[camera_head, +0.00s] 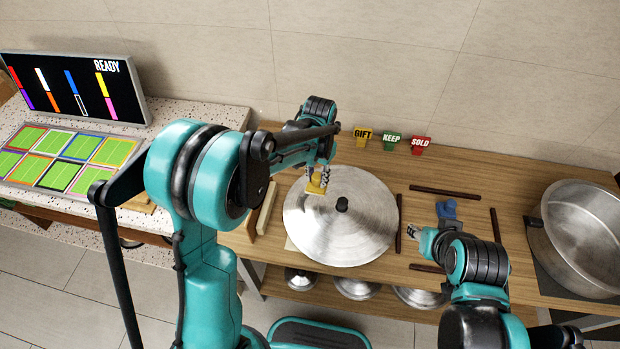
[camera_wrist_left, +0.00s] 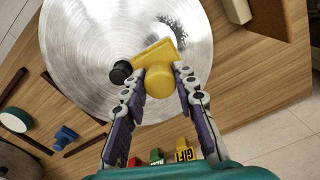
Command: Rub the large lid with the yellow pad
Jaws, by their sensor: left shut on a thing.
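The large lid (camera_head: 355,230) is a round, brushed-metal disc with a black knob (camera_head: 342,205), lying on the wooden table. It fills much of the left wrist view (camera_wrist_left: 90,40), where a dark speckled patch shows on its surface. My left gripper (camera_head: 319,180) is shut on the yellow pad (camera_head: 316,187) over the lid's upper-left part. In the left wrist view the pad (camera_wrist_left: 158,80) sits between both fingers, close to the knob. I cannot tell whether it touches the metal. My right gripper (camera_head: 421,233) is right of the lid, its fingers too small to judge.
Yellow GIFT (camera_head: 363,136), green KEEP (camera_head: 391,142) and red SOLD (camera_head: 420,145) tags stand at the back. A blue object (camera_head: 446,210) lies among dark strips (camera_head: 445,191). A large pot (camera_head: 585,240) stands at right. Smaller lids (camera_head: 356,288) lie on the shelf below.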

